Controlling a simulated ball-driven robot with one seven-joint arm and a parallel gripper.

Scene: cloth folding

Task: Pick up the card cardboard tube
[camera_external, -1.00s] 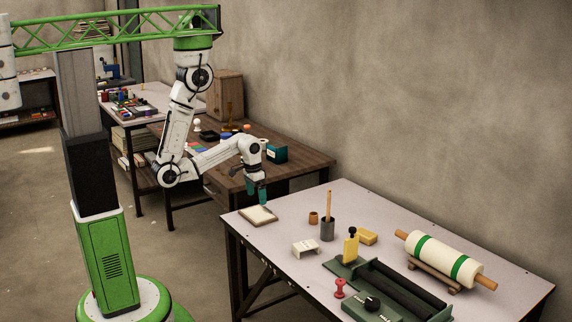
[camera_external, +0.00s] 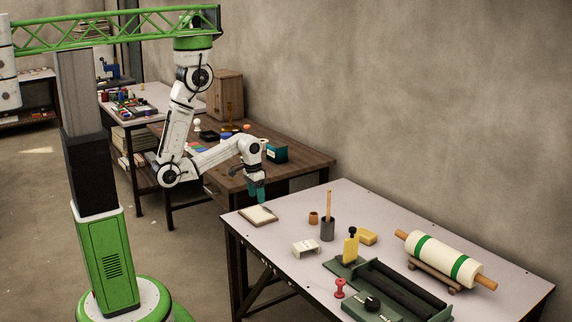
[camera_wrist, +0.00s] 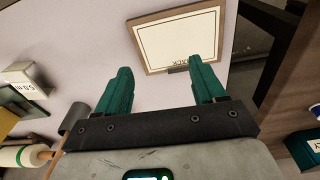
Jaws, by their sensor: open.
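A small brown tube (camera_external: 313,218), probably the cardboard tube, stands on the pale table beside a dark grey cup with a wooden stick. In the wrist view I cannot make it out; my gripper's dark bar may hide it. My gripper (camera_external: 257,196) hangs over the left end of the table, above and slightly behind the clipboard, left of the brown tube and apart from it. In the wrist view its two green fingers (camera_wrist: 160,68) are spread apart with nothing between them.
The clipboard (camera_external: 262,222) lies at the table's left corner; it also shows in the wrist view (camera_wrist: 143,65). The grey cup (camera_external: 327,231) holds a tall stick.

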